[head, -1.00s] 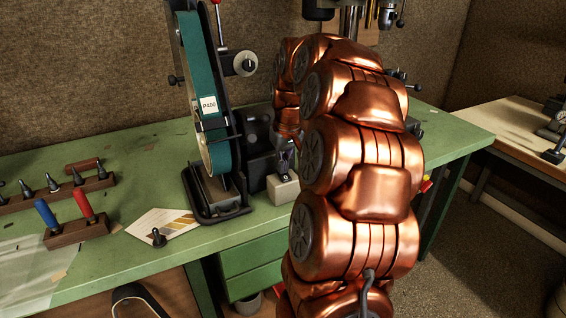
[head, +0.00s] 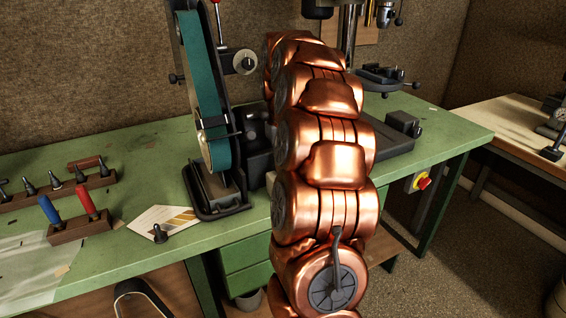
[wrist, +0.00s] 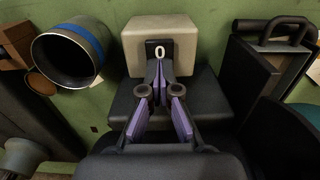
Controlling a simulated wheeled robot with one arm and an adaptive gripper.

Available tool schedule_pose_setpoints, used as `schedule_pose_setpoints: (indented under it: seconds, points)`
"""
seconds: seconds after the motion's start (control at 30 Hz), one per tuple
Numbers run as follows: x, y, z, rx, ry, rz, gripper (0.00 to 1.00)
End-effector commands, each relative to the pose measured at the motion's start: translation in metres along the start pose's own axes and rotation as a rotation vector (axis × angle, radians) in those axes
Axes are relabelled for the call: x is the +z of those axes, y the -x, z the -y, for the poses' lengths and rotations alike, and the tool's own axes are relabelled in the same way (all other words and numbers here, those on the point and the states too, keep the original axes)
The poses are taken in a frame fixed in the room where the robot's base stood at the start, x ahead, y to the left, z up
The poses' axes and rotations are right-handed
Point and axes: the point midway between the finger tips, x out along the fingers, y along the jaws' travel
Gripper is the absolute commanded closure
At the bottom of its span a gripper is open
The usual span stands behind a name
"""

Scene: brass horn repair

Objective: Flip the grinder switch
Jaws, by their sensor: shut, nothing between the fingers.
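The grinder (head: 205,110) is a tall belt machine with a teal belt, standing on the green bench left of my arm. In the wrist view a beige switch box (wrist: 137,35) carries a black switch (wrist: 158,46) marked with a white "0". My gripper (wrist: 160,73) has purple-sided fingers and is shut and empty. Its fingertips point at the switch and overlap its lower edge in the picture. I cannot tell whether they touch it. In the head view my arm hides the gripper and most or all of the switch box.
A dark cylinder with a blue band (wrist: 78,52) lies left of the switch box in the wrist view. The grinder's dark frame (wrist: 275,75) stands close on the right.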

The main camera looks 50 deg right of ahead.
Motion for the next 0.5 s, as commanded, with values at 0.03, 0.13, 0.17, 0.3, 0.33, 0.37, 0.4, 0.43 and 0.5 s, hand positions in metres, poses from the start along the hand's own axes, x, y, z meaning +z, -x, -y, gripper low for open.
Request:
schedule_pose_setpoints:
  seconds: [0.03, 0.13, 0.17, 0.3, 0.33, 0.37, 0.4, 0.43, 0.5]
  points:
    - [-0.0027, -0.0076, 0.0013, -0.003, 0.001, 0.005, 1.00]
    - [-0.0043, -0.0089, 0.0019, -0.003, 0.002, 0.006, 1.00]
    - [-0.0048, -0.0092, 0.0020, -0.002, 0.002, 0.007, 1.00]
    - [-0.0073, -0.0113, 0.0030, -0.002, 0.002, 0.009, 1.00]
    - [-0.0079, -0.0121, 0.0032, -0.002, 0.002, 0.010, 1.00]
    - [-0.0085, -0.0130, 0.0035, -0.002, 0.002, 0.010, 1.00]
    - [-0.0094, -0.0138, 0.0038, -0.001, 0.003, 0.011, 1.00]
    - [-0.0100, -0.0142, 0.0041, -0.001, 0.003, 0.012, 1.00]
    - [-0.0111, -0.0154, 0.0047, -0.001, 0.003, 0.013, 1.00]
